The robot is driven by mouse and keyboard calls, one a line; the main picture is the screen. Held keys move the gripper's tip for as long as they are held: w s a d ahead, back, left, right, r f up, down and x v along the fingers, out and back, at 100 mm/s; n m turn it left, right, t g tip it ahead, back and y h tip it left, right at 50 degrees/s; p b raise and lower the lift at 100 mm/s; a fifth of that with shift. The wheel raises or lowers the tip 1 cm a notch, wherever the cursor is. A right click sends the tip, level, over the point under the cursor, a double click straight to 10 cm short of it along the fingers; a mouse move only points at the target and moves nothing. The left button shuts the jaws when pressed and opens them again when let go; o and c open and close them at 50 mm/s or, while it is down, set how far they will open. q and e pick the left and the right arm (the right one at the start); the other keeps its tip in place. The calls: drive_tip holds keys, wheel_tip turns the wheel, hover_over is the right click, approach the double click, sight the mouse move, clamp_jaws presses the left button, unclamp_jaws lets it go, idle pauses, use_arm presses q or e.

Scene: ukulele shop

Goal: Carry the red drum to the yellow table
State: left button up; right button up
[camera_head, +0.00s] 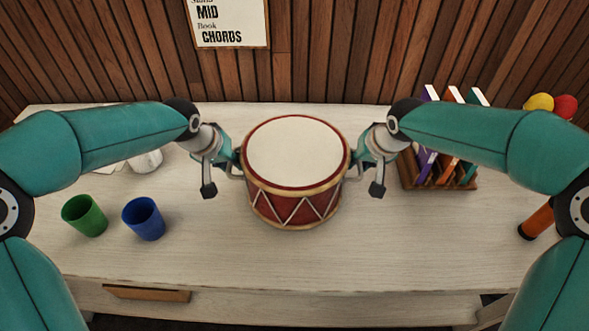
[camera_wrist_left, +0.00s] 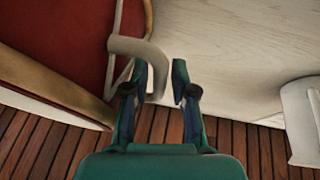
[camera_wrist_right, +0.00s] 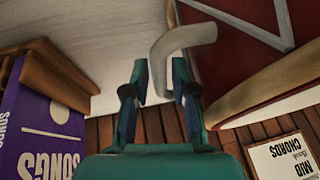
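The red drum (camera_head: 296,172) has a cream top, tan rims and white zigzag lines. It stands upright, apparently resting on the pale wooden table (camera_head: 330,265). My left gripper (camera_head: 233,166) is at its left side; in the left wrist view the pale side handle (camera_wrist_left: 155,68) passes between the open fingers (camera_wrist_left: 153,82). My right gripper (camera_head: 358,166) is at its right side; in the right wrist view the other handle (camera_wrist_right: 180,42) bends down between the fingers (camera_wrist_right: 159,72), with slim gaps beside it. No yellow table shows in any view.
A green cup (camera_head: 84,216) and a blue cup (camera_head: 144,219) stand at the left. A wooden rack (camera_head: 440,180) with upright books is right of the drum. Red and yellow maracas (camera_head: 540,102) and an orange item (camera_head: 537,221) are far right. A slatted wall closes the back.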

use_arm(q)
drive_tip(key=shift+w+f, duration=0.1)
use_arm(e)
drive_tip(key=shift+f, duration=0.15)
use_arm(q)
clamp_jaws()
use_arm(e)
clamp_jaws()
drive_tip(key=shift+w, duration=0.1)
